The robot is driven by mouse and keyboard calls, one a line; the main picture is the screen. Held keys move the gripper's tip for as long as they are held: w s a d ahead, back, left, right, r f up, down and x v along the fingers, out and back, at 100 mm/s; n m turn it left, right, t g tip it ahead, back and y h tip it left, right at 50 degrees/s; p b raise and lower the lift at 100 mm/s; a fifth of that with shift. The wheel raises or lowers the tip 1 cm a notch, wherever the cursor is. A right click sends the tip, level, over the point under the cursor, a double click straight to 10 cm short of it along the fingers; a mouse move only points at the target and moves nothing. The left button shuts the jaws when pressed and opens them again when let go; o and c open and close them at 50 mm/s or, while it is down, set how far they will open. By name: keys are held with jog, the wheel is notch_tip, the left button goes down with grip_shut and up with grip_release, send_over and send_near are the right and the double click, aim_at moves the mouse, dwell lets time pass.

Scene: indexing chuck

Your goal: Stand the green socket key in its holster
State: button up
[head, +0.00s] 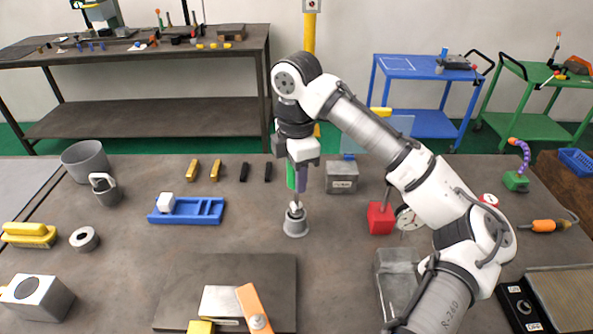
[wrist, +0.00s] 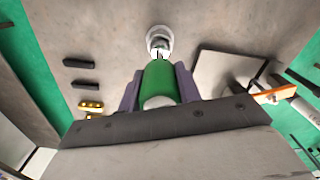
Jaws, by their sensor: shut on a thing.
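The green socket key (head: 291,174) is upright between the purple fingers of my gripper (head: 298,180), which is shut on its green handle. The handle also shows in the wrist view (wrist: 160,82), between the two fingers of my gripper (wrist: 158,85). Below the handle, a metal end points down at a small grey round holder (head: 295,228), which looks like the holster and stands on the bench. In the wrist view this holder (wrist: 158,34) lies straight beyond the handle. I cannot tell whether the key's tip is inside it or just above it.
A blue tray (head: 187,211) with a white piece stands to the left. A red block (head: 380,218) with a dial beside it and a grey box (head: 342,177) stand to the right. A dark plate (head: 225,272) lies in front. Bench is clear immediately around the holder.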

aim_at(297, 205)
jog(key=shift+f+b, duration=0.9)
jog(key=shift+f, duration=1.5)
jog(key=o, duration=1.2)
jog(key=shift+c, duration=0.2)
notch_tip(297, 205, up, 14)
jog(key=shift+f+b, duration=0.1)
jog(key=shift+b, duration=0.2)
jog(key=shift+s+f, duration=0.1)
